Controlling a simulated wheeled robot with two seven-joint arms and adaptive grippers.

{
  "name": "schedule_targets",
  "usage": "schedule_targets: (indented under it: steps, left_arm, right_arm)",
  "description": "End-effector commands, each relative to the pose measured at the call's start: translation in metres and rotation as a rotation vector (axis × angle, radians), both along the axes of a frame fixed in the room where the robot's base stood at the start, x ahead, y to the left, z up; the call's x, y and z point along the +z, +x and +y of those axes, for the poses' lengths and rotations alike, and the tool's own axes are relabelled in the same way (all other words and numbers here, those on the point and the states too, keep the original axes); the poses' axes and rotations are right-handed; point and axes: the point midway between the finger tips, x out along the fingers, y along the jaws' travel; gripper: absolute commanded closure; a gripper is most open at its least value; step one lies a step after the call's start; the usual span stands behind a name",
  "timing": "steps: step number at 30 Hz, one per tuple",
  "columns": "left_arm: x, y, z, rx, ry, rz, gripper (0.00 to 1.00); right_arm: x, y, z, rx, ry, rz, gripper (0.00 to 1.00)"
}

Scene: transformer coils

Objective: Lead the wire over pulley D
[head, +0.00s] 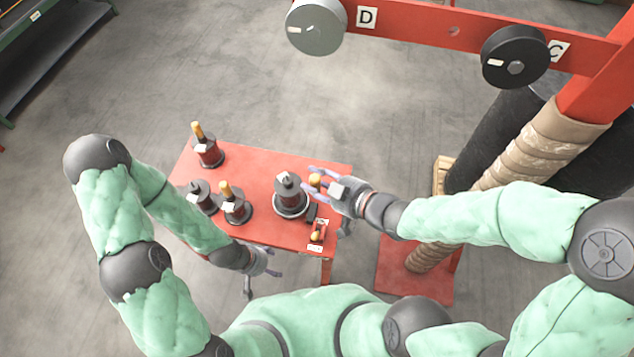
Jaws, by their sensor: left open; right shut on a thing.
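Pulley D (316,27) is a light grey disc on the red overhead beam, at the top of the head view beside the label D. I cannot make out any wire on it or elsewhere. My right gripper (316,180) is over the right side of the red table (262,175), well below the pulley. It is shut on a small yellow-orange piece (315,181), partly hidden by its fingers; whether a wire is attached cannot be told. My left gripper (265,272) is open and empty at the table's front edge.
Pulley C (515,57), a black disc, is on the beam (430,28) to the right. Several dark coils with red or grey parts stand on the table, one (290,195) close to my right gripper. A wrapped column (530,158) stands at the right. The floor left of the table is clear.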

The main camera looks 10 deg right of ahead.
Motion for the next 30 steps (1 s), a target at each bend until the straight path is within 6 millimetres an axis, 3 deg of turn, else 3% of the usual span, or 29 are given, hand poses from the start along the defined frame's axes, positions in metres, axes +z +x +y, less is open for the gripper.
schedule_targets:
  steps: [17,30]
  left_arm:
    - [-0.027,0.0,0.0,0.0,0.0,0.0,0.33]
    - [-0.01,0.0,0.0,0.0,0.0,0.0,0.33]
  right_arm:
    - [0.0,-0.001,0.001,-0.199,0.002,-0.004,1.0]
    - [0.003,-0.001,0.002,-0.323,0.003,0.002,1.0]
